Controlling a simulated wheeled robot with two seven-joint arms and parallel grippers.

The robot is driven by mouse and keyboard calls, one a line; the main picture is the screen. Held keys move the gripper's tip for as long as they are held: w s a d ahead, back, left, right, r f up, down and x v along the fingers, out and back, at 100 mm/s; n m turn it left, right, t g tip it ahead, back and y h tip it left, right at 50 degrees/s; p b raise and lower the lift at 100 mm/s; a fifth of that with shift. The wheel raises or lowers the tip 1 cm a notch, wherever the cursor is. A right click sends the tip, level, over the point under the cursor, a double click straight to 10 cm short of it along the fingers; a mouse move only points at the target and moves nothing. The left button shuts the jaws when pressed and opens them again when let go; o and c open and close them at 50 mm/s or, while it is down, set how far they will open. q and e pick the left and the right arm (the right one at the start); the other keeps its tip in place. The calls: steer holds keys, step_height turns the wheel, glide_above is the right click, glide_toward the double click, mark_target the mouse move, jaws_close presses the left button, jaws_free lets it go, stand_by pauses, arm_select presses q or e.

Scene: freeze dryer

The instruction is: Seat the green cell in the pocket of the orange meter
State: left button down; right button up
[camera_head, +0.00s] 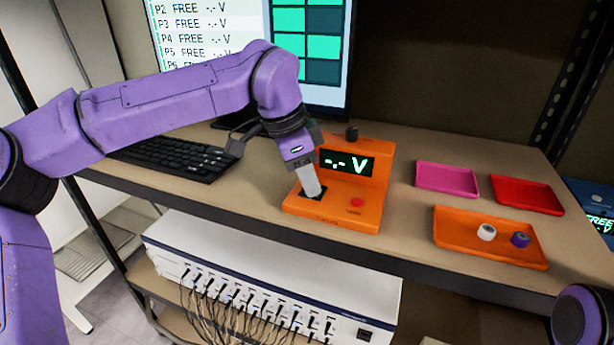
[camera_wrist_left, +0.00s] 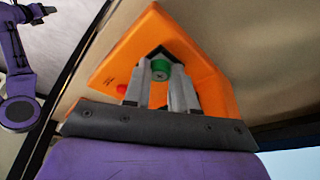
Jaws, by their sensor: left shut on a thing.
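The orange meter (camera_head: 345,212) stands on the bench, its display reading "-.- V" and a red button on its front deck. It also shows in the left wrist view (camera_wrist_left: 205,65). My left gripper (camera_head: 311,192) points down at the dark pocket (camera_head: 318,194) on the meter's left side. In the left wrist view its two fingers (camera_wrist_left: 160,92) are shut on the green cell (camera_wrist_left: 160,68), with the dark pocket around and behind it. The head view hides the cell behind the fingers. I cannot tell how deep the cell sits. My right gripper is out of view.
Right of the meter are a pink tray (camera_head: 447,179), a red tray (camera_head: 527,195) and an orange tray (camera_head: 470,242) holding a white cell (camera_head: 486,232) and a purple cell (camera_head: 520,240). A keyboard (camera_head: 175,157) and monitor (camera_head: 330,50) stand left and behind. The bench's front edge is close to the meter.

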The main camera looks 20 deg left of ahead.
arm_select(q)
steer(key=shift+s+f, duration=0.2)
steer(key=shift+f, duration=0.5)
steer(key=c, duration=1)
jaws_free()
steer(key=shift+c, duration=0.2)
steer(key=shift+o, duration=1)
steer(key=shift+w+f, duration=0.1)
steer(key=shift+w, duration=0.05)
steer(key=v, duration=1.2)
steer(key=shift+w+d, duration=0.2)
steer(key=shift+w, duration=0.15)
